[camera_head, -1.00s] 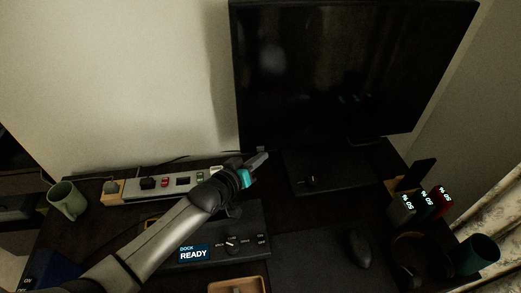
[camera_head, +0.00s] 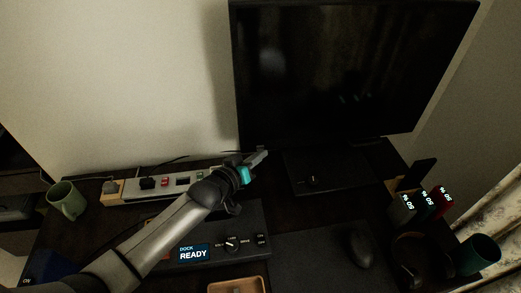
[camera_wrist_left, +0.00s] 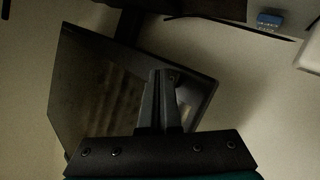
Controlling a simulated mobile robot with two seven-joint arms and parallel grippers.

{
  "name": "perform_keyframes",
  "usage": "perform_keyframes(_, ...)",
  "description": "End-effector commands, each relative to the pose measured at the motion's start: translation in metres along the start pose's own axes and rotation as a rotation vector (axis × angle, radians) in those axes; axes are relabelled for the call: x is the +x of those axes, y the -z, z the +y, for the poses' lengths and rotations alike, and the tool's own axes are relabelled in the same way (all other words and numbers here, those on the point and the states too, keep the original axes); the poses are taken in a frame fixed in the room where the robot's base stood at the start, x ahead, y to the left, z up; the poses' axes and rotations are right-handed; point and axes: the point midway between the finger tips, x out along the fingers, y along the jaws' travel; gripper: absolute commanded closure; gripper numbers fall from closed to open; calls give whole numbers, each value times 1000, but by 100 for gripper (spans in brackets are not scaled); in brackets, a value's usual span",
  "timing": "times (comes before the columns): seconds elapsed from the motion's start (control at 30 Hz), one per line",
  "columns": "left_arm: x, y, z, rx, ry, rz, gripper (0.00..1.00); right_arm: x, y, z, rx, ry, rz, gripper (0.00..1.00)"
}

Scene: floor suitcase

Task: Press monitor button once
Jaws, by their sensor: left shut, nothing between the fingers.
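The monitor (camera_head: 340,70) stands at the back of the desk with a dark screen. It also shows as a tilted dark panel in the left wrist view (camera_wrist_left: 85,85). I cannot make out its button; the lower left edge is partly behind my gripper. My left gripper (camera_head: 262,154) is shut and empty, its tips at the lower left corner of the monitor in the head view. In the left wrist view its closed fingers (camera_wrist_left: 165,78) overlap the monitor; I cannot tell whether they touch it. My right gripper is in neither view.
A power strip (camera_head: 160,184) lies along the wall, with a green mug (camera_head: 66,200) left of it. A dock (camera_head: 194,253) reading READY lies below my left arm. A mouse (camera_head: 360,250), small lit displays (camera_head: 428,203) and a dark teal cup (camera_head: 480,255) are at right.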

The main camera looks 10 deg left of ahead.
Motion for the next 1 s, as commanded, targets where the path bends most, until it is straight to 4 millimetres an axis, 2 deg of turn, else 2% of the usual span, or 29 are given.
perform_keyframes(0.43,1,2,-1,1,0,1,100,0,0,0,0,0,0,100)
perform_keyframes(0.77,-10,-5,7,0,1,-1,100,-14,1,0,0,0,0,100)
perform_keyframes(1.0,-10,-7,8,1,0,1,100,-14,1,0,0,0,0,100)
